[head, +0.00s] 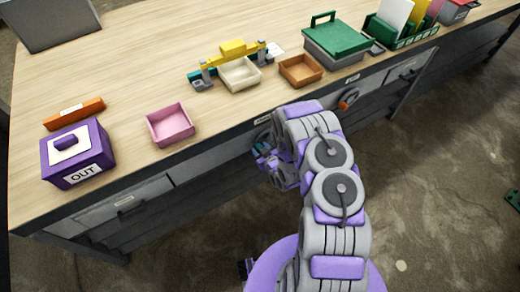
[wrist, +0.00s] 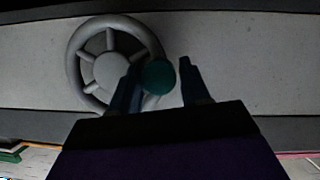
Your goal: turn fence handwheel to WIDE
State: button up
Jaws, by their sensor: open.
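The grey spoked handwheel (wrist: 108,69) is on the front panel of the bench, left of centre in the wrist view. A round teal knob (wrist: 158,76) shows at its right rim. My gripper (wrist: 163,64) is open, with one dark finger left of the knob and overlapping the wheel, the other to its right with a gap. Whether a finger touches the knob I cannot tell. In the head view my gripper (head: 266,160) is at the bench front, and my arm hides most of the wheel. No WIDE mark is readable.
The bench top holds a purple OUT box (head: 77,158), a pink tray (head: 170,126), a cream tray (head: 240,75), a brown tray (head: 300,71) and a green-lidded box (head: 337,40). An orange knob (head: 348,98) is on the front panel to the right. The floor at right is mostly clear.

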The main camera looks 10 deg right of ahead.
jog(key=shift+c, duration=0.3)
grip_shut()
jog(key=shift+a+r, duration=0.1)
